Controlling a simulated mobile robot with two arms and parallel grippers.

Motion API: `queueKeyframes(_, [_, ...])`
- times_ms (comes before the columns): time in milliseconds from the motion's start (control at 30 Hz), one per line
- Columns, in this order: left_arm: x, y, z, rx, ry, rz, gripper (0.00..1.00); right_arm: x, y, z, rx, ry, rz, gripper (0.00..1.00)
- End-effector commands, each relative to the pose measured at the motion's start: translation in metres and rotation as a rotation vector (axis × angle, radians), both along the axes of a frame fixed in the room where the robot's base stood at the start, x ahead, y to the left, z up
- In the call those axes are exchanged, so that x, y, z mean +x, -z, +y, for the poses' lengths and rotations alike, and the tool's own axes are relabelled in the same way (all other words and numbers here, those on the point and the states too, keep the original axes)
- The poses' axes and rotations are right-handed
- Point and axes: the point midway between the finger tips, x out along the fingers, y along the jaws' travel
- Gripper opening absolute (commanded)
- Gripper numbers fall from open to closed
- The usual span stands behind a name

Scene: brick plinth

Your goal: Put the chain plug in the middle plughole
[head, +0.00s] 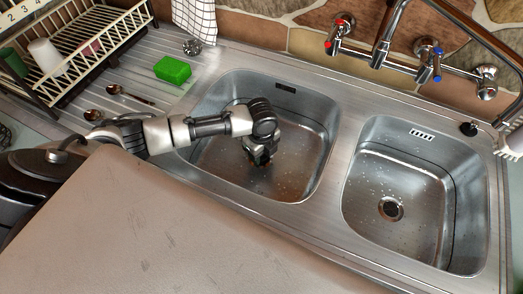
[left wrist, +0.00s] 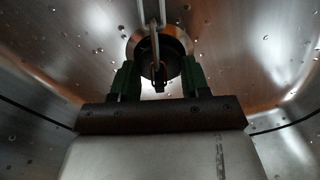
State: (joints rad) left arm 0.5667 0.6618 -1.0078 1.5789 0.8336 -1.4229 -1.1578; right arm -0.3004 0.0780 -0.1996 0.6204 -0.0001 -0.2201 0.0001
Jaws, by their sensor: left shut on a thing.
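My left gripper (head: 260,157) reaches down into the left basin (head: 213,118), close to its floor. In the left wrist view its green fingers (left wrist: 160,74) are shut on a small dark piece, which I take to be the chain plug (left wrist: 159,82). A thin upright strand (left wrist: 154,40) runs above it. Behind the fingers is a dark round shape with a pale rim, apparently the plughole (left wrist: 137,40). Whether the plug touches it I cannot tell. In the head view my gripper hides that plughole. The right basin's plughole (head: 391,208) is uncovered. My right gripper is not in view.
A steel divider (head: 332,170) separates the two visible basins. Taps (head: 383,55) overhang the back. A green sponge (head: 172,70), spoons (head: 115,90) and a dish rack (head: 95,50) are on the left. A small black round item (head: 468,129) lies on the right ledge.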

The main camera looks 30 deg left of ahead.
Motion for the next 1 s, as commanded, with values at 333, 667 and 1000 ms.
queueKeyframes(333, [-0.0001,0.0001,-0.0001,0.000,0.001,0.000,0.23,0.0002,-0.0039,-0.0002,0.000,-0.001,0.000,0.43])
queueKeyframes(667, [0.0000,0.0010,-0.0001,0.000,0.001,0.000,0.23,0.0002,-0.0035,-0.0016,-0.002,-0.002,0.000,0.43])
queueKeyframes(1000, [-0.0001,0.0052,-0.0002,0.000,0.001,-0.001,0.23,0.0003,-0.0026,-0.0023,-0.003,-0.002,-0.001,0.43])
